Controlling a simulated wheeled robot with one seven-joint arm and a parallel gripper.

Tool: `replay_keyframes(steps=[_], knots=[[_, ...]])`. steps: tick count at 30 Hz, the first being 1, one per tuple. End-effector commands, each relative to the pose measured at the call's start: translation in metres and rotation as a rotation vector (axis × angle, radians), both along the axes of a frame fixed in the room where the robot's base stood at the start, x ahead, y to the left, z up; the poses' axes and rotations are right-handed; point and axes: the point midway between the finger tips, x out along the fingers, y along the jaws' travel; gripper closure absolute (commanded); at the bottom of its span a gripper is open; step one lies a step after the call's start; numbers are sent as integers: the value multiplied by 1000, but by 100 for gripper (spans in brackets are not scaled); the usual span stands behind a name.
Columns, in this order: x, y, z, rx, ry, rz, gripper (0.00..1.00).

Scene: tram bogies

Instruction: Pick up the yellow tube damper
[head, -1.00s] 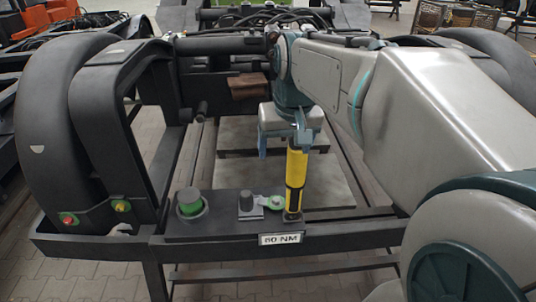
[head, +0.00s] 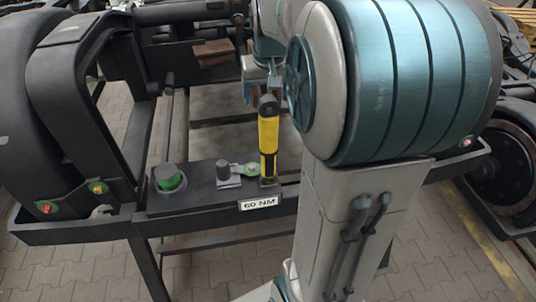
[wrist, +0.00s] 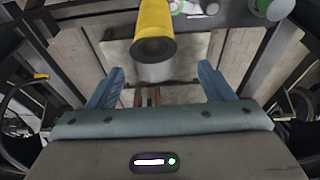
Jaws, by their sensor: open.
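The yellow tube damper (head: 268,140) stands upright on the black bench plate in the head view, with a dark top end and dark markings. In the wrist view the yellow damper (wrist: 156,20) shows its dark round end and a grey part, just beyond and between the fingertips. My gripper (head: 260,88) is beside the damper's upper end, partly hidden by my arm. The wrist view shows its two blue fingers (wrist: 158,85) wide apart with nothing held between them. Contact with the damper cannot be made out.
The bench plate (head: 205,200) carries a green-ringed knob (head: 168,178), a dark block (head: 223,173), a green-ended part (head: 250,169) and a "60 NM" label (head: 259,203). Dark bogie frames (head: 70,110) stand at left. A brown block (head: 214,53) lies behind.

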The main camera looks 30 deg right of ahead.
Motion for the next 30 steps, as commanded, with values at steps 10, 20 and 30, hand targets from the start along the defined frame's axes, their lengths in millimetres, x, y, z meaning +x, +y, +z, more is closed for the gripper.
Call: replay_keyframes(steps=[10,20,30], knots=[[6,-8,-44,0,4,-1,25],[8,-9,-50,1,1,-1,34],[8,-9,-47,-1,-4,-1,100]])
